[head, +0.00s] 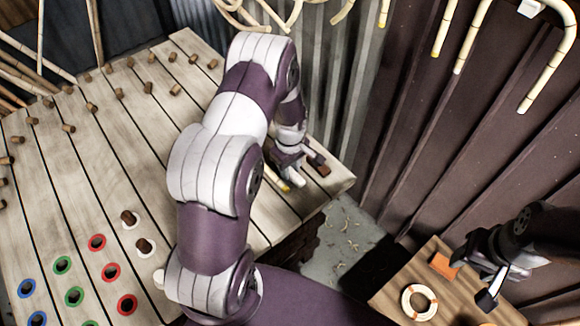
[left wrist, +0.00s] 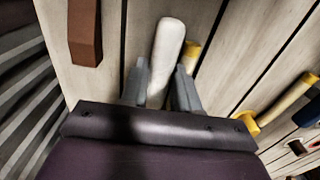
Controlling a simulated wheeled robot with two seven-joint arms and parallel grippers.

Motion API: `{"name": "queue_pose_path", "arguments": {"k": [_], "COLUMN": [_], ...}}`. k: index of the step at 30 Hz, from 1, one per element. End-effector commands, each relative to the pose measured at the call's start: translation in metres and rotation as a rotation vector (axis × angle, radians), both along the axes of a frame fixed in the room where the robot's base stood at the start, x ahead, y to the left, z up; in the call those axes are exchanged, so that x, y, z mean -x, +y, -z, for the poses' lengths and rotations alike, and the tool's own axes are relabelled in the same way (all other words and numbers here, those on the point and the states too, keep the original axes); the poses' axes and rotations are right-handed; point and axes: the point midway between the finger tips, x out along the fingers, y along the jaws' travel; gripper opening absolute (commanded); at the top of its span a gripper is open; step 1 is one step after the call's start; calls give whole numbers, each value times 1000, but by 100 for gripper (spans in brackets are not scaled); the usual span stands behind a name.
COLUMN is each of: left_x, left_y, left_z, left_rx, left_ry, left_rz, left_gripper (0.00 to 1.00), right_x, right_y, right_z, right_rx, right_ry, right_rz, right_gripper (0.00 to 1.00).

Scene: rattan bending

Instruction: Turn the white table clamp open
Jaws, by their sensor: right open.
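The white table clamp's handle (left wrist: 170,45) is a rounded white bar over the pale planks in the left wrist view. It also shows at the table's right corner in the head view (head: 297,179). My left gripper (left wrist: 162,78) has one finger on each side of the handle, and both fingers appear to press against it. In the head view my left gripper (head: 288,160) is low over the tabletop, partly behind my arm. The clamp's base is hidden. My right gripper (head: 474,278) is open and empty above a small wooden stand at lower right.
The slatted table (head: 130,150) carries several wooden pegs and coloured ring holes. A brown block (left wrist: 85,30) lies close left of my left gripper. A yellow-ended piece (left wrist: 192,52) is just right of the handle. The small stand (head: 390,297) holds a cream ring (head: 408,301).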

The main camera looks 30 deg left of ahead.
Motion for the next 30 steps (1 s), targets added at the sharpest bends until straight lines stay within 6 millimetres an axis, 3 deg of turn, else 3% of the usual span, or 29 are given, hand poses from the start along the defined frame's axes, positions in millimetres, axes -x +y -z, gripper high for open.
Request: {"name": "queue_pose_path", "arguments": {"k": [1,2,12,14,24,30], "left_x": [-1,-1,-1,-1,-1,0], "left_y": [0,0,0,0,0,0], "left_z": [-1,-1,-6,-15,-102,-125], "left_rx": [0,0,0,-1,-1,0], "left_ry": [-2,-2,-2,-4,-5,-1], "left_rz": [0,0,2,2,1,1], "left_gripper": [47,53,53,53,53,53], "right_x": [0,0,0,0,0,0], "right_y": [0,0,0,0,0,0], "right_z": [0,0,1,2,8,9], "right_rx": [0,0,0,0,0,0], "right_ry": [0,0,0,0,0,0], "right_rz": [0,0,0,0,0,0], "right_gripper": [53,53,53,53,53,53]}}
